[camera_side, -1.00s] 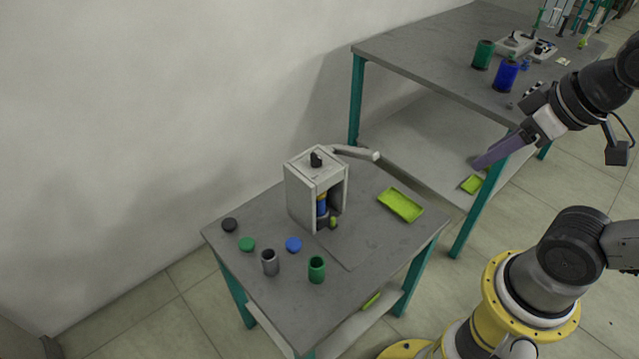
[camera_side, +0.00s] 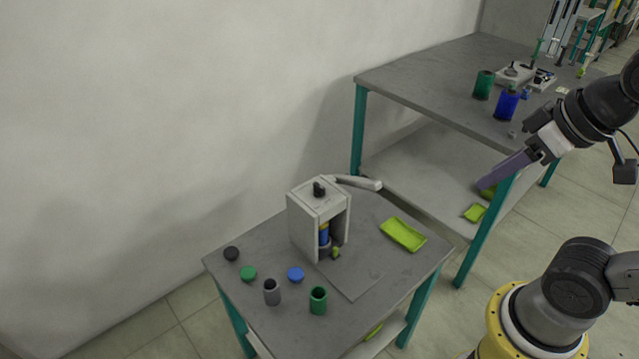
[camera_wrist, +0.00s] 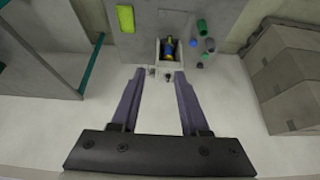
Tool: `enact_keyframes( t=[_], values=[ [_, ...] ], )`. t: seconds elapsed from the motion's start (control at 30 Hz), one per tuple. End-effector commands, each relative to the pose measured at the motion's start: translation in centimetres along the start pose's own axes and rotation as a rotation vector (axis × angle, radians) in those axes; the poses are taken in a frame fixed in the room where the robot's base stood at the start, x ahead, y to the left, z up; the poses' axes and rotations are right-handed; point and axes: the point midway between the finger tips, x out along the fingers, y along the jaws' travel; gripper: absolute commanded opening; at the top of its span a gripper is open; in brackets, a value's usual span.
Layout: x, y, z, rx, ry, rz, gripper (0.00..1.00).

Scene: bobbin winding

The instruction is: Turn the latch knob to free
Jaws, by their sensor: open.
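A pale box-shaped housing (camera_side: 303,222) stands on the near grey table, with an open front showing a blue and yellow bobbin (camera_side: 324,234). A black knob (camera_side: 319,188) sits on its top; whether it is latched I cannot tell. A small yellow-green part (camera_side: 336,252) shows at the base of the opening. My gripper (camera_side: 485,187) is open and empty, its long purple fingers well to the right of the housing. In the wrist view, the housing (camera_wrist: 158,60) appears ahead, beyond the fingertips of my gripper (camera_wrist: 159,74).
A yellow-green tray (camera_side: 403,234) lies right of the housing. Black, green and blue discs (camera_side: 295,274), a grey cup (camera_side: 272,291) and a green cup (camera_side: 318,300) lie at front left. A taller workbench (camera_side: 430,80) stands behind at right. A pale curved arm (camera_side: 358,182) extends beside the housing.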

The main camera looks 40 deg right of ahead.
Motion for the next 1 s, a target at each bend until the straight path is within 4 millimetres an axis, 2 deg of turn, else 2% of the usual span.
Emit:
enact_keyframes(
  t=[0.1, 0.23, 0.37, 0.47, 0.57, 0.7, 0.77, 0.9, 1.0],
  values=[
    [-1.6, -0.1, -3.7, 0.012, -0.001, -0.001, 0.45],
    [-2.3, -0.4, -8.4, 0.019, -0.034, -0.004, 0.45],
    [-1.6, -0.8, -13.2, 0.023, -0.081, -0.006, 0.45],
    [-0.3, -1.2, -16.8, 0.025, -0.123, -0.007, 0.45],
    [1.7, -1.8, -20.0, 0.024, -0.166, -0.007, 0.45],
    [5.6, -2.5, -23.8, 0.02, -0.231, -0.007, 0.45],
    [7.6, -2.9, -25.2, 0.018, -0.26, -0.006, 0.45],
    [13.0, -3.9, -27.5, 0.01, -0.332, -0.004, 0.45],
    [16.9, -4.5, -28.1, 0.001, -0.382, -0.002, 0.45]
  ],
)
